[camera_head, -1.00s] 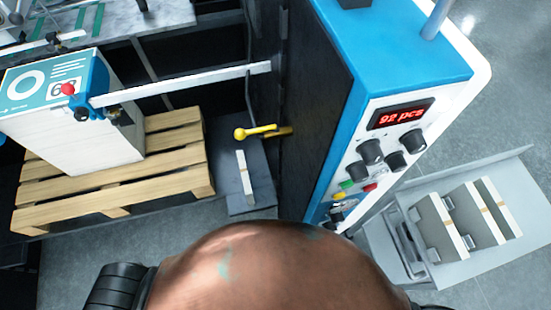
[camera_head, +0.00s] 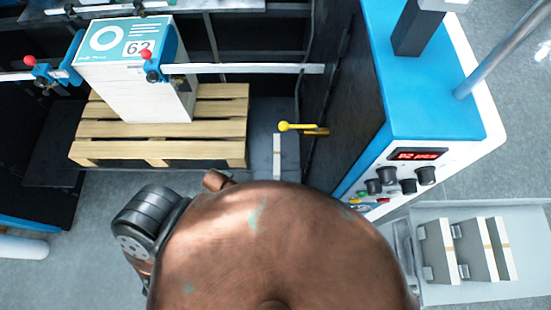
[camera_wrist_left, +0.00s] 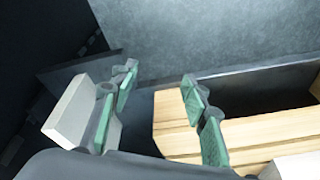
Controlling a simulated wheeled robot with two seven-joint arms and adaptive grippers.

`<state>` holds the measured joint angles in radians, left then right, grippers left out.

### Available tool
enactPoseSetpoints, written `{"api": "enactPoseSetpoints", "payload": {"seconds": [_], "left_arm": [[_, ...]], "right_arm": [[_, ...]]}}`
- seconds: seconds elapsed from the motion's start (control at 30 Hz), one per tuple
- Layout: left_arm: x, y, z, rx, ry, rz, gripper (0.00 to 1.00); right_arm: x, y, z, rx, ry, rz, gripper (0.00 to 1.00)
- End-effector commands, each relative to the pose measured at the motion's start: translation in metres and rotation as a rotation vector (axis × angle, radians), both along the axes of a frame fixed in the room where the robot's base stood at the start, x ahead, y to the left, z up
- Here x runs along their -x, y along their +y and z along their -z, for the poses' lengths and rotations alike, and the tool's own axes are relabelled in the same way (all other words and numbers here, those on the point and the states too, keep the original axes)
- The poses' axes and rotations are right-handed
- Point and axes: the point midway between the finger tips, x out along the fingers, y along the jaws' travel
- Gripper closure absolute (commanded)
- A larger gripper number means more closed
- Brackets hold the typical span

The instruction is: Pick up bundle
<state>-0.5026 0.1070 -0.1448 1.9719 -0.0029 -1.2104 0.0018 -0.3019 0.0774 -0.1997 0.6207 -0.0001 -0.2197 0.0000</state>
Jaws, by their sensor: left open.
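A narrow white bundle (camera_head: 277,156) lies on a dark grey plate in the head view, between the wooden pallet and the machine, below a yellow-knobbed lever. In the left wrist view a white block (camera_wrist_left: 80,118), which looks like this bundle, lies at the left, partly behind one finger. My left gripper (camera_wrist_left: 157,80) is open, with its green-padded fingers apart and nothing between them. The bundle is to the left of the gap, not between the fingers. My left gripper is hidden in the head view. My right gripper shows in neither view.
A wooden pallet (camera_head: 160,155) carries a tall white stack (camera_head: 145,95) with a blue top label. The blue and white machine (camera_head: 430,110) stands right of the bundle. A grey tray (camera_head: 430,210) at the far right holds several banded white bundles (camera_head: 475,250).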

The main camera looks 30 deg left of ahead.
Motion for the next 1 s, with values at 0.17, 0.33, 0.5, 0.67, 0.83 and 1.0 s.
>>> {"api": "enactPoseSetpoints", "payload": {"seconds": [0.17,0.33,0.5,0.67,0.83,1.0], "left_arm": [[-0.006,0.001,-0.062,-0.001,-0.027,-0.013,0.58],[-0.014,-0.005,-0.115,0.004,-0.049,-0.036,0.58],[-0.039,-0.028,-0.146,0.036,-0.067,-0.105,0.58],[-0.068,-0.052,-0.138,0.061,-0.071,-0.172,0.58],[-0.103,-0.078,-0.119,0.074,-0.078,-0.246,0.58],[-0.143,-0.102,-0.093,0.066,-0.095,-0.333,0.58]], "right_arm": [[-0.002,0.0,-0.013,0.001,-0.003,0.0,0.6],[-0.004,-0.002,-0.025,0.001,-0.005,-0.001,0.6],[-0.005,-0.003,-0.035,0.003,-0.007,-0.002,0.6],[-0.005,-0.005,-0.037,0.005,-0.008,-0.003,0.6],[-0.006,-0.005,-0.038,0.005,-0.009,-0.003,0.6],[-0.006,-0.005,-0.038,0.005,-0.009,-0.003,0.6]]}}
